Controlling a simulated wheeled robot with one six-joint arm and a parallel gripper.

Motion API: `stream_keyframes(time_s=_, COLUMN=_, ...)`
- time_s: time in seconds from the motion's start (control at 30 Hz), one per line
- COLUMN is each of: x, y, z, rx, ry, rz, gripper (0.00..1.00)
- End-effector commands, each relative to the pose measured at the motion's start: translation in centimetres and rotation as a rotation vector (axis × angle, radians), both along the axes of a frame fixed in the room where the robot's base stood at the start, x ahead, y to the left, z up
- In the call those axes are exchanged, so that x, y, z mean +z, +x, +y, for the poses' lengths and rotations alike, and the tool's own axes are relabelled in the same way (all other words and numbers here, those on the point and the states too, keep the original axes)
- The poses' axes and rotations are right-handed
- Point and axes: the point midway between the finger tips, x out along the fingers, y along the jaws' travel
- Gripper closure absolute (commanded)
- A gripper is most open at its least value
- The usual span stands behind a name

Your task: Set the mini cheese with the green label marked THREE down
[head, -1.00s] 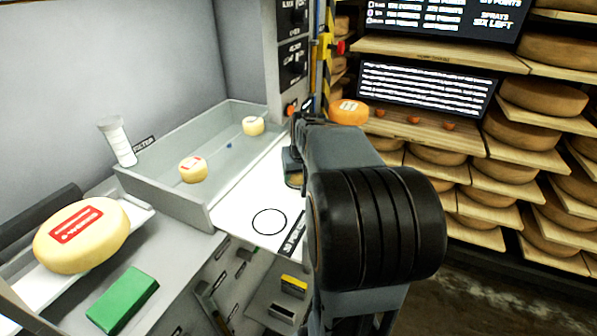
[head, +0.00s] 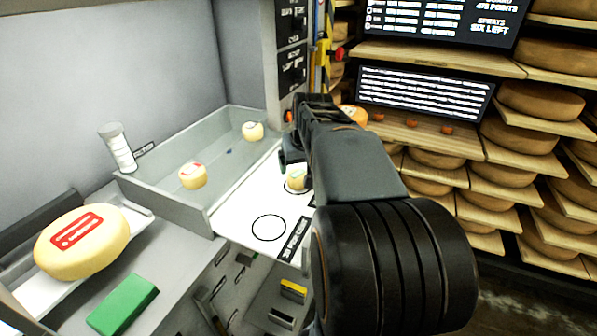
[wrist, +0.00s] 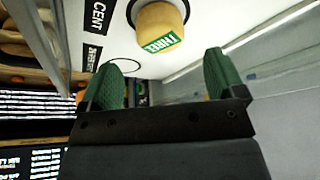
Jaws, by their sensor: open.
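The mini cheese (head: 297,182) with the green label stands on the white board (head: 240,204), partly hidden by my arm in the head view. In the wrist view the cheese (wrist: 158,22) shows its green THREE label, and part of a dark ring outline shows around its base. My gripper (wrist: 163,70) is open and empty, its green fingers apart and clear of the cheese. In the head view one finger shows just above and left of the cheese.
An empty circle (head: 269,228) is on the board. The grey tray (head: 205,212) beside it holds two small cheeses (head: 193,176) (head: 252,131). A large red-labelled cheese (head: 82,240) and a green block (head: 122,302) lie left. An orange cheese (head: 354,114) stands behind my arm.

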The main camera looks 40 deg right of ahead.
Motion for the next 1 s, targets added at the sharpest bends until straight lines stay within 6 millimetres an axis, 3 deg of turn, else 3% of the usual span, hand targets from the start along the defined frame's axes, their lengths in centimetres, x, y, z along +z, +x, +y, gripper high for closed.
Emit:
stream_keyframes(time_s=0.1, x=2.1, y=-0.7, z=0.3, rx=0.0, ry=-0.002, rz=-0.002, gripper=0.11)
stream_keyframes(time_s=0.33, x=4.3, y=-1.6, z=0.6, rx=0.0, ry=-0.001, rz=-0.001, gripper=0.11)
stream_keyframes(time_s=1.0, x=4.8, y=-1.9, z=0.7, rx=0.0, ry=0.0, rz=0.001, gripper=0.11)
